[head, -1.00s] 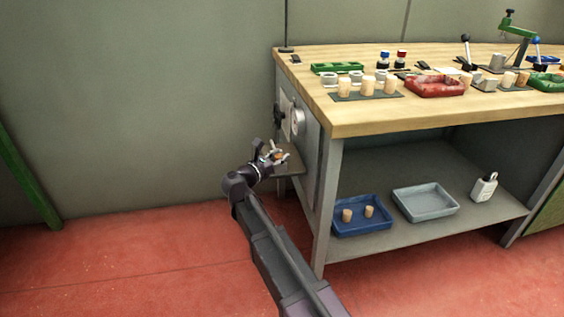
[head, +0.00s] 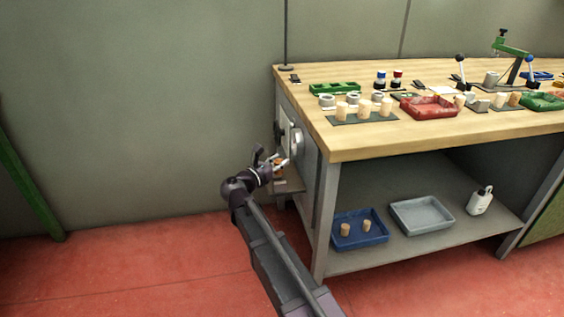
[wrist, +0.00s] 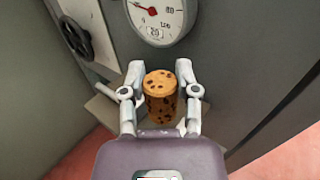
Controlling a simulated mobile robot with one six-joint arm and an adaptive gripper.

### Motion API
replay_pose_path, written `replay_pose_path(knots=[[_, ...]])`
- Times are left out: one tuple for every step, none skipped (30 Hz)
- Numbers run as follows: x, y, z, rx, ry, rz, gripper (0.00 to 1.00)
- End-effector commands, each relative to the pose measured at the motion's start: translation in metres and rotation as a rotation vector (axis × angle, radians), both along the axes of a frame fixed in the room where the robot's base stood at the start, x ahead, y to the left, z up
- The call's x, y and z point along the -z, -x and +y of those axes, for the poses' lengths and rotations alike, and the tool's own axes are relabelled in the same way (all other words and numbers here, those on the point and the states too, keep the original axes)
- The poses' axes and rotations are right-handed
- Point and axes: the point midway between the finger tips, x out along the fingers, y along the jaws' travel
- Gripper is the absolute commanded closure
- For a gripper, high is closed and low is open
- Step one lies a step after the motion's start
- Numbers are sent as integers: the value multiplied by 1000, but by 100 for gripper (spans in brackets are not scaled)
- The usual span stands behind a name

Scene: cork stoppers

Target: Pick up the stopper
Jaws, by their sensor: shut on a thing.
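The cork stopper (wrist: 160,95) is a speckled tan cylinder, upright between the fingers of my gripper (wrist: 161,82) in the wrist view. My gripper is shut on it, with one finger on each side. In the head view my gripper (head: 281,163) is beside the left end of the workbench, at a small side shelf (head: 290,187). The shelf also shows behind the stopper in the wrist view (wrist: 103,110). The stopper's lower end is partly hidden by my gripper, and I cannot tell whether it still touches the shelf.
A round dial gauge (wrist: 158,15) and a dark handwheel (wrist: 75,38) are on the panel just ahead. The workbench top (head: 400,143) holds several corks and a red tray (head: 430,113). A blue tray (head: 375,241) with two corks and a grey tray (head: 422,227) are below.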

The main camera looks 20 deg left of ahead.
Motion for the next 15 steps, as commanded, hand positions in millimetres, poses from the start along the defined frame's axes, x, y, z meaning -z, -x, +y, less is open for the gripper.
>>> replay_pose_path(knots=[[-12,0,0,0,0,0,76],[-15,0,0,0,0,0,76],[-18,0,0,0,0,0,76],[-21,0,0,0,0,0,76],[-24,0,0,0,0,0,76],[-27,0,0,0,0,0,76],[-30,0,0,0,0,0,76],[-32,0,0,0,0,0,76],[-34,0,0,0,0,0,76],[-36,0,0,0,0,0,76],[-38,0,0,0,0,0,76],[-40,0,0,0,0,0,76],[-41,0,0,0,0,0,76],[-42,0,0,0,0,0,76],[-44,0,0,0,0,0,76]])
